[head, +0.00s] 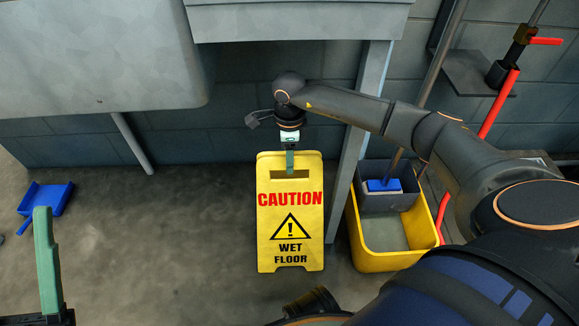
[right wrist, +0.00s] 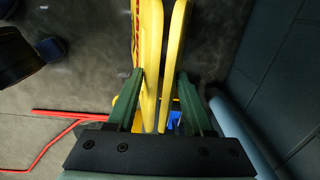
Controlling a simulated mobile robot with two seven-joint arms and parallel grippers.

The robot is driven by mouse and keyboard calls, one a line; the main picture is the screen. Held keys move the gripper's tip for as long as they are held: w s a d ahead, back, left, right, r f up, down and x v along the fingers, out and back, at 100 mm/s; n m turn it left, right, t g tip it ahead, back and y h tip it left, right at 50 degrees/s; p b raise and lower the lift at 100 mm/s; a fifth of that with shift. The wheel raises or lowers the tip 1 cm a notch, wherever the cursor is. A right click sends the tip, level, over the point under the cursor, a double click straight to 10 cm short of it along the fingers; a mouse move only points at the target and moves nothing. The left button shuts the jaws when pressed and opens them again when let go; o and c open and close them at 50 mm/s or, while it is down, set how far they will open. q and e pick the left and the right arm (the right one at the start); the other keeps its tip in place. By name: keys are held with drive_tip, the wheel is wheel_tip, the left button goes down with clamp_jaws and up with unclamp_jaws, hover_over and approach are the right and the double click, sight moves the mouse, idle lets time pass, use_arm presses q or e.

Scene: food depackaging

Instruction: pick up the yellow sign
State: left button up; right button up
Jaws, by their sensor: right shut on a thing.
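The yellow sign (head: 290,235) with "CAUTION WET FLOOR" on its face is upright in the middle of the head view. My right gripper (head: 289,160) reaches down onto its top handle slot and is shut on the sign. In the right wrist view the sign's two yellow panels (right wrist: 150,60) run between the green fingers of my right gripper (right wrist: 160,82). Whether the sign's bottom touches the floor is hard to tell. One green finger of my left gripper (head: 47,260) shows at the lower left, away from the sign; its other finger is not visible.
A yellow mop bucket (head: 385,260) with a grey wringer (head: 386,203) stands just right of the sign, past a grey table leg (head: 362,130). A blue dustpan (head: 48,198) lies at the left. A grey basin (head: 100,60) overhangs the upper left. The floor left of the sign is clear.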

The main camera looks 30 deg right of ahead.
clamp_jaws()
idle(0.4)
drive_tip(key=shift+r, duration=0.25)
